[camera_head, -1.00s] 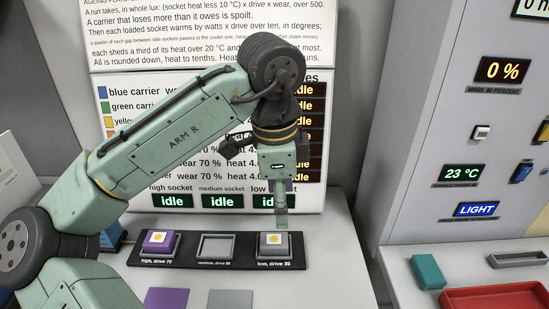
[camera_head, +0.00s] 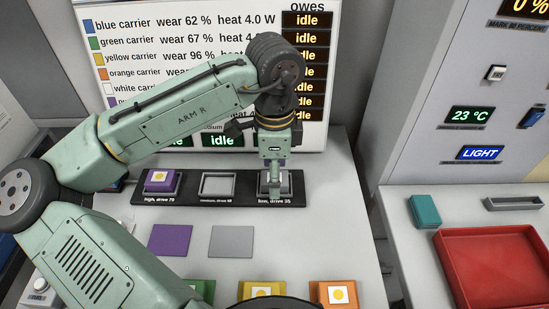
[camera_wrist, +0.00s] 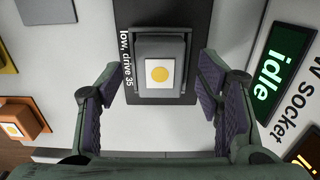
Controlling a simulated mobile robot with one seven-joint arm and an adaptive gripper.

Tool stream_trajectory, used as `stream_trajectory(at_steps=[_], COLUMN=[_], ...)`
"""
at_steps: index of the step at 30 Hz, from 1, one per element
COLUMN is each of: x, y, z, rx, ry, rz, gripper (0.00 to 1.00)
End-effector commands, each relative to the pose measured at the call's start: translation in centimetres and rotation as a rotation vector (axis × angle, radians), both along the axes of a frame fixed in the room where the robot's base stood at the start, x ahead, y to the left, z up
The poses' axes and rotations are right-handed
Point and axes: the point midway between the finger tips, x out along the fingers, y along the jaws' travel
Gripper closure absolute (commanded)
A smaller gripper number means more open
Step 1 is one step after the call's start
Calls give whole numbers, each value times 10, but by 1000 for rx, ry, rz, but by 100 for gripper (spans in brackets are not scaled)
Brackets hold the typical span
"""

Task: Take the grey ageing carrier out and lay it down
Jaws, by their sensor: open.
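The grey carrier (camera_wrist: 148,48) sits in the low socket, labelled "low, drive 35", at the right end of the black socket strip (camera_head: 308,200). It has a white top patch with a yellow dot. In the head view my gripper (camera_head: 274,190) is over it and hides most of it. In the wrist view my gripper (camera_wrist: 160,90) is open, with one finger on each side of the carrier and nothing held. I cannot tell whether the fingers touch it. A flat grey pad (camera_head: 232,241) lies bare on the table in front of the strip.
A purple carrier (camera_head: 161,178) sits in the high socket; the medium socket (camera_head: 219,186) is empty. A purple pad (camera_head: 171,240) lies bare. Green, yellow (camera_head: 262,290) and orange carriers (camera_head: 338,292) stand at the front. A red tray (camera_head: 490,265) is on the right bench.

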Motion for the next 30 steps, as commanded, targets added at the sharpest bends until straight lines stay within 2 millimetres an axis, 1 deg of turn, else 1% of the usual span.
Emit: stream_trajectory(at_steps=[3,10,30], x=[0,0,0], y=[0,0,0], z=[-4,-4,-3], rx=[0,0,0], ry=[0,0,0], rz=[-1,-1,-1], gripper=[40,41,85])
